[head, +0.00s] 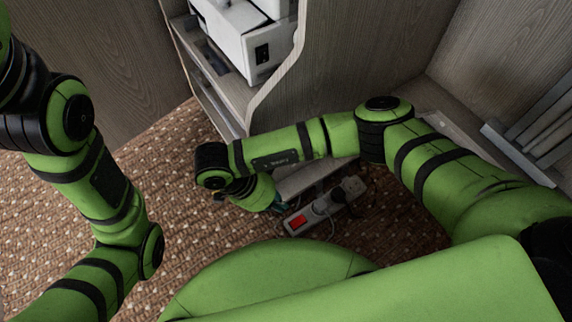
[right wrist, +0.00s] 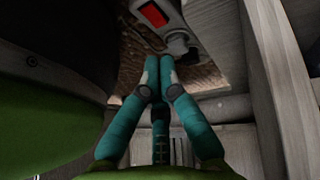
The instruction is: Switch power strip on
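The power strip (head: 322,208) lies on the carpet beside the cabinet, grey-white with a red switch (head: 299,221) at its near left end. A dark plug (head: 352,186) sits at its far end. My right gripper (head: 279,207) is low by the strip's switch end, mostly hidden behind my arm. In the right wrist view its teal fingers (right wrist: 160,62) are together with nothing visible between them. The red switch (right wrist: 153,14) shows just beyond the fingertips, apart from them in the picture; contact cannot be told. My left gripper is out of view.
The wooden cabinet (head: 350,60) stands behind the strip, with a white sewing machine (head: 245,40) on its shelf. A grey panel (head: 308,176) lies close to the strip. Brown woven carpet (head: 190,215) is clear to the left.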

